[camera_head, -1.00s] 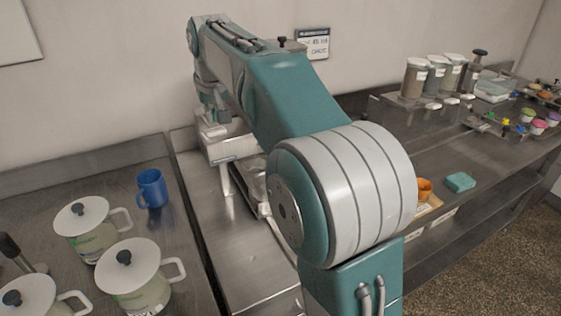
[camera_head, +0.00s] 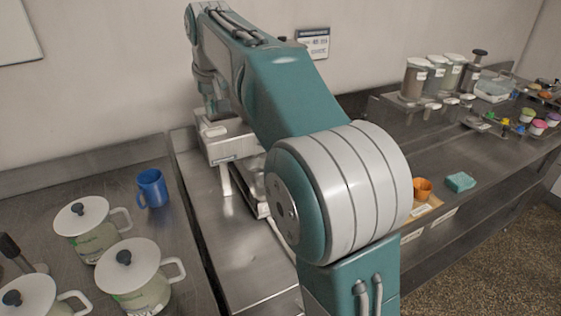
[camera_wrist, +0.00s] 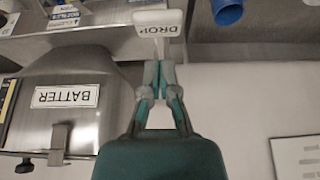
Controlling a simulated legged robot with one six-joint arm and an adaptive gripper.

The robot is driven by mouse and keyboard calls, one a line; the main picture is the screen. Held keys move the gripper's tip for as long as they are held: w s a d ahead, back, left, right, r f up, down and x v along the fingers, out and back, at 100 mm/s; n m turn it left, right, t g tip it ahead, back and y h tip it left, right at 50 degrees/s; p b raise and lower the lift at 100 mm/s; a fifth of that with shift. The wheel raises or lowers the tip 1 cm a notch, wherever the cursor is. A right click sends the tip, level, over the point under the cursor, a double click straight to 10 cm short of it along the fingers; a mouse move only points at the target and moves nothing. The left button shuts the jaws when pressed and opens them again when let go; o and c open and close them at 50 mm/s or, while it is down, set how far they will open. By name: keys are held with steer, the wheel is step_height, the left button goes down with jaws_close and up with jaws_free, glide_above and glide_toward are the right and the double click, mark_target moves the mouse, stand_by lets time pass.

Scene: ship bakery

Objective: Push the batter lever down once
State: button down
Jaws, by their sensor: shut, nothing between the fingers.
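The batter hopper is a grey metal body with an upside-down BATTER label (camera_wrist: 66,96) at the left of the wrist view. A white lever paddle marked DROP (camera_wrist: 158,20) is at the top centre there, with a pale stem running toward my fingertips. My gripper (camera_wrist: 161,68) is shut and empty, its tips overlapping the stem in the picture; I cannot tell if they touch it. In the head view, the white and grey dispenser (camera_head: 232,148) stands beyond my arm, partly hidden by it. My gripper's tips (camera_head: 212,112) are small there, just above the dispenser's top.
A blue mug (camera_head: 152,188) and several white-lidded jars (camera_head: 133,268) stand on the left counter. An orange cup (camera_head: 422,188) and a teal sponge (camera_head: 460,182) are on the right counter. Several canisters (camera_head: 415,78) stand at the back right. A wall lies behind.

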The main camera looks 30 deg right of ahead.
step_height(320, 180, up, 4)
steer(key=shift+r, duration=0.1)
stand_by(0.4)
steer(key=s+f, duration=0.3)
steer(key=s, duration=0.6)
steer(key=s+f, duration=0.2)
steer(key=s, duration=0.7)
steer(key=s+f+t, duration=0.1)
steer(key=s+f, duration=1.2)
steer(key=s, duration=0.1)
steer(key=shift+s+f, duration=0.3)
steer(key=shift+s, duration=0.05)
stand_by(0.7)
